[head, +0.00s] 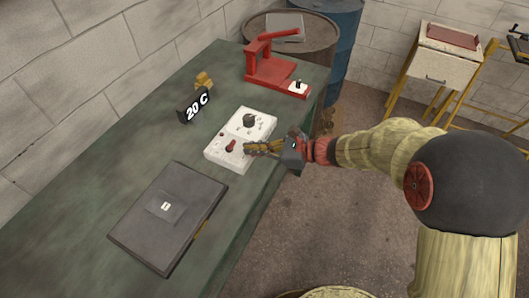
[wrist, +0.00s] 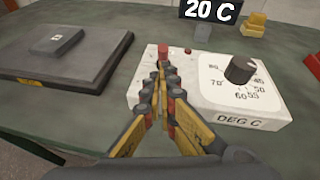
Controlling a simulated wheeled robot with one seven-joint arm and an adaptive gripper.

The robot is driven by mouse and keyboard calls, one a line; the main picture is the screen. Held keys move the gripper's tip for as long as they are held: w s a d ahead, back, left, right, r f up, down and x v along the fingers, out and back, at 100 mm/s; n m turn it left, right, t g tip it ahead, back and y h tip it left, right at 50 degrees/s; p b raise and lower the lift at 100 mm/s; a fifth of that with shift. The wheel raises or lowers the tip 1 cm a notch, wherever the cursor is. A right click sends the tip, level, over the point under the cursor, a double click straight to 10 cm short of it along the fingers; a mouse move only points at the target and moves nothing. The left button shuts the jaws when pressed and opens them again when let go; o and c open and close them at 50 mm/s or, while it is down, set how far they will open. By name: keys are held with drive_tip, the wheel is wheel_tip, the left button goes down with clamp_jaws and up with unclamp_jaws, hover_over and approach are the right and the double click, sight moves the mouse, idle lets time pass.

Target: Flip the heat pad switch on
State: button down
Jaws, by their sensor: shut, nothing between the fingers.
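The white control box (head: 252,123) lies on the green bench; it also shows in the wrist view (wrist: 262,107). A small red switch lever (head: 230,146) stands on its near left part and shows in the wrist view (wrist: 163,51) just beyond my fingertips. My gripper (head: 249,148) is shut and empty, low over the box, its tips right beside the lever; I cannot tell if they touch. In the wrist view my gripper (wrist: 164,70) hides the lever's base. The dark flat heat pad (head: 142,222) lies to the left with a small grey block on it.
A black dial (wrist: 240,69) with temperature numbers sits on the box, beside a small red dot (wrist: 187,51). A display (head: 194,106) reading 20 C and a small yellow object (head: 204,81) stand behind. A red stand (head: 271,75) is at the bench's far end.

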sight(232, 145)
drive_tip(key=shift+x, duration=1)
drive_tip(key=shift+a+r+g+h+p, duration=0.3)
drive_tip(key=shift+r+h+p, duration=0.5)
drive_tip(key=shift+p, duration=1.85)
drive_tip(key=h+p, duration=0.1)
drive_tip(key=p, duration=0.2)
drive_tip(key=r+p, duration=0.1)
drive_tip(key=p, duration=0.2)
drive_tip(key=shift+w+a+r+g+h, duration=0.1)
drive_tip(key=shift+w+a+g+h, duration=0.1)
drive_tip(key=shift+a+g+h, duration=0.15)
drive_tip(key=h+p, duration=0.1)
drive_tip(key=p, duration=0.4)
drive_tip(key=a+r+g+h+p, duration=0.1)
drive_tip(key=p, duration=0.4)
drive_tip(key=shift+w+m+h, duration=0.25)
drive_tip(key=shift+m+h, duration=0.05)
drive_tip(key=shift+h, duration=0.05)
drive_tip(key=p, duration=0.1)
drive_tip(key=h+p, duration=0.1)
drive_tip(key=shift+w+a+r+p, duration=0.1)
drive_tip(key=shift+w+a+p, duration=0.05)
drive_tip(key=shift+a+p, duration=0.25)
drive_tip(key=shift+f, duration=0.2)
drive_tip(key=shift+d, duration=0.1)
